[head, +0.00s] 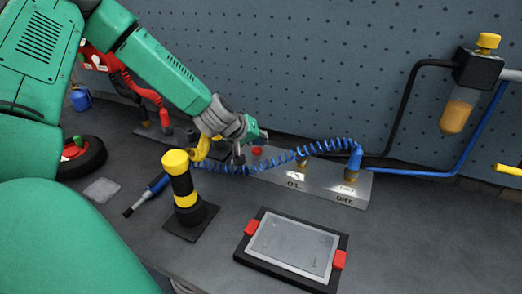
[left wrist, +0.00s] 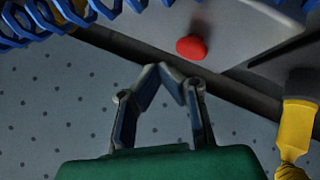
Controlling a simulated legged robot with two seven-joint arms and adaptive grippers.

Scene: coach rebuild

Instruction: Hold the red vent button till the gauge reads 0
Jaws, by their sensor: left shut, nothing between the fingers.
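The red vent button (head: 257,150) sits on top of the grey metal block (head: 335,184) at the back of the bench. It also shows in the left wrist view (left wrist: 191,47). My left gripper (head: 263,138) is just behind the button in the head view. In the left wrist view its fingers (left wrist: 162,70) meet at the tips, empty, with a visible gap in the picture between them and the button. I cannot make out the gauge or its reading. My right gripper is not in view.
A coiled blue hose (head: 325,146) runs close to the gripper over the block. A black and yellow post (head: 181,185) stands in front. A grey tray with red clips (head: 293,246) lies at front centre. A pegboard wall (head: 330,70) rises behind.

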